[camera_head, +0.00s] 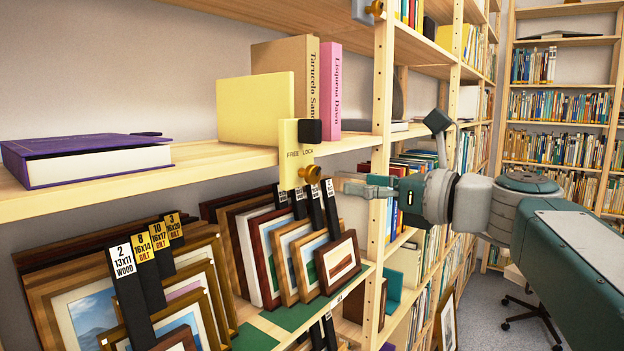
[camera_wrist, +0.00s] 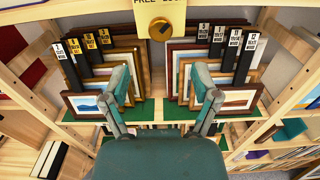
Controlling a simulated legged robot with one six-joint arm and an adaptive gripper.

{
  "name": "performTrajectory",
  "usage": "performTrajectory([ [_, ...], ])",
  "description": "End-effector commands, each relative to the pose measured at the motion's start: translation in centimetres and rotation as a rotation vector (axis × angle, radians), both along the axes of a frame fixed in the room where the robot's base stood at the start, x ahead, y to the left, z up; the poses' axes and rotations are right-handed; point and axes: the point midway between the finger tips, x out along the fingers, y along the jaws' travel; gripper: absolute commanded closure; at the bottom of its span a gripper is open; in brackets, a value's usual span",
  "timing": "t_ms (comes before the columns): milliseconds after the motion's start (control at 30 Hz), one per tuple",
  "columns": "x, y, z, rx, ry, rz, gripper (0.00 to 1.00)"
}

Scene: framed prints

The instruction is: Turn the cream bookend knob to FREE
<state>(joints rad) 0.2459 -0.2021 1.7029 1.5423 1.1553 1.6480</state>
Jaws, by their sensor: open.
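The cream bookend has a front plate (camera_head: 290,160) hanging over the edge of the upper shelf, marked FREE on the left and LOCK on the right. Its round brass knob (camera_head: 310,174) sticks out low on the plate. A black block (camera_head: 309,131) sits at the plate's top right. In the wrist view the knob (camera_wrist: 160,28) is at the top centre, and a dark mark on it seems to lean to the upper right, toward LOCK. My gripper (camera_head: 350,184) is open and empty, right of the knob and apart from it. Its fingers (camera_wrist: 160,74) show below the knob in the wrist view.
Framed prints (camera_head: 338,262) with black tagged dividers lean in racks under the shelf. A purple book (camera_head: 85,155), a tan book (camera_head: 290,75) and a pink book (camera_head: 328,90) are on the shelf. A wooden upright (camera_head: 380,150) stands close by my gripper.

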Motion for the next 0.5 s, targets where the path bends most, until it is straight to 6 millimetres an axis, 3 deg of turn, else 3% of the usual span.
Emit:
performTrajectory([
  [500, 5.3, 6.7, -0.1, -0.002, 0.001, 0.002, 0.21],
])
